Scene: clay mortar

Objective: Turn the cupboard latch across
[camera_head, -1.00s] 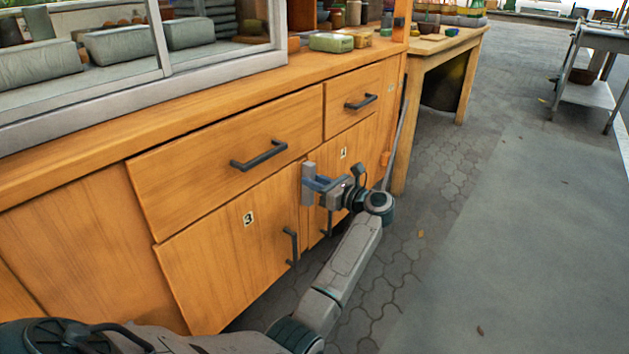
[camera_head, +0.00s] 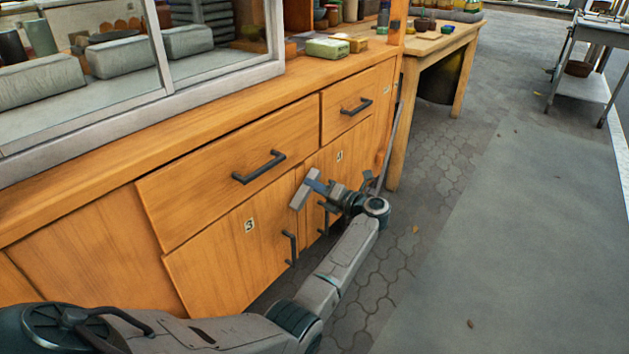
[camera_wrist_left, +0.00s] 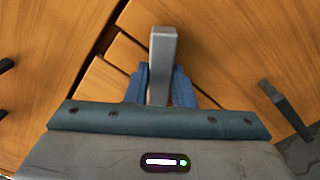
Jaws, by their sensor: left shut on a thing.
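The cupboard latch (camera_head: 305,188) is a grey bar at the top of the gap between door 3 (camera_head: 225,255) and door 4 (camera_head: 345,150). In the head view it stands tilted, its top end leaning right. My left gripper (camera_head: 317,186) is shut on it from the right side. In the left wrist view the latch (camera_wrist_left: 163,48) sits between the blue fingers of my left gripper (camera_wrist_left: 160,85), and the door seams run slanted behind it. The fingers hide part of the latch. My right gripper is in no view.
Dark bar handles sit close by on door 3 (camera_head: 291,248) and door 4 (camera_head: 324,219). Drawer handles (camera_head: 259,167) stick out above. A wooden table (camera_head: 410,75) stands beyond the cupboard. The paved floor (camera_head: 500,240) to the right is clear.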

